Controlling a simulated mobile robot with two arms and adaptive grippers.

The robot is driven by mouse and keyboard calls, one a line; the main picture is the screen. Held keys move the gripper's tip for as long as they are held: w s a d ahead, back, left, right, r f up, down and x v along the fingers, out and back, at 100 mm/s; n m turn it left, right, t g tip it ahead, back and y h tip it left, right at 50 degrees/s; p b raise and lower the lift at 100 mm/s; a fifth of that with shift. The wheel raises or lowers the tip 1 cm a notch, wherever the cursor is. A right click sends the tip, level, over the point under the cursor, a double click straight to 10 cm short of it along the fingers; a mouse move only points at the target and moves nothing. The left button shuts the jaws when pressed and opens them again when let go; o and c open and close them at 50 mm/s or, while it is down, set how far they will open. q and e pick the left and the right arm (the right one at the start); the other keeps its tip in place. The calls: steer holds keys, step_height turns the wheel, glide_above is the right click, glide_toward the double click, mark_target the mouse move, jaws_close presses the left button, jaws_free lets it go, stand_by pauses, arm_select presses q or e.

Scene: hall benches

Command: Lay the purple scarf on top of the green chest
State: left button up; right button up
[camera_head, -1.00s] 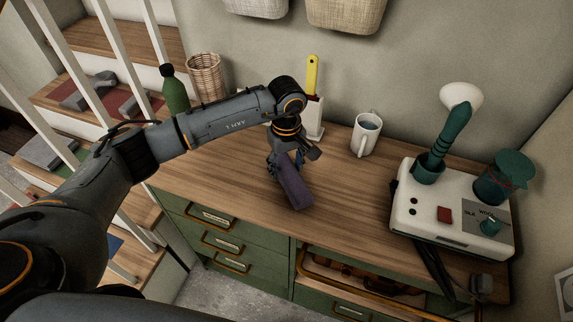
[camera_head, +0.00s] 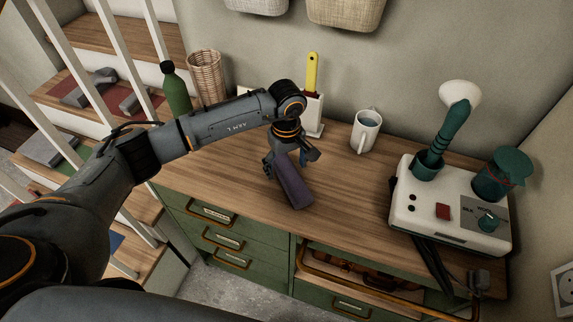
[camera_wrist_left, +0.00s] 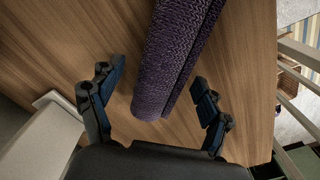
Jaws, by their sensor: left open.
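The purple scarf (camera_head: 292,184) is a rolled bundle lying on the wooden top of the green chest (camera_head: 360,208). In the left wrist view the scarf (camera_wrist_left: 178,50) runs between the two spread fingers of my left gripper (camera_wrist_left: 155,100), with bare wood on both sides of it. My left gripper (camera_head: 288,160) is open around the scarf's far end in the head view, partly hiding it. I cannot tell whether a finger touches it. My right gripper is not in view.
A white mug (camera_head: 366,132), a white holder with a yellow-handled tool (camera_head: 312,75), a green bottle (camera_head: 175,90) and a wicker basket (camera_head: 206,76) stand along the back. A white appliance (camera_head: 450,205) fills the right end. White railings and stairs are at left.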

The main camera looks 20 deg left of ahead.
mark_target(287, 164)
arm_select(q)
steer(key=shift+r+b, duration=0.3)
steer(key=shift+r, duration=0.15)
step_height(287, 164, up, 11)
steer(key=b, duration=0.3)
steer(key=shift+r, duration=0.2)
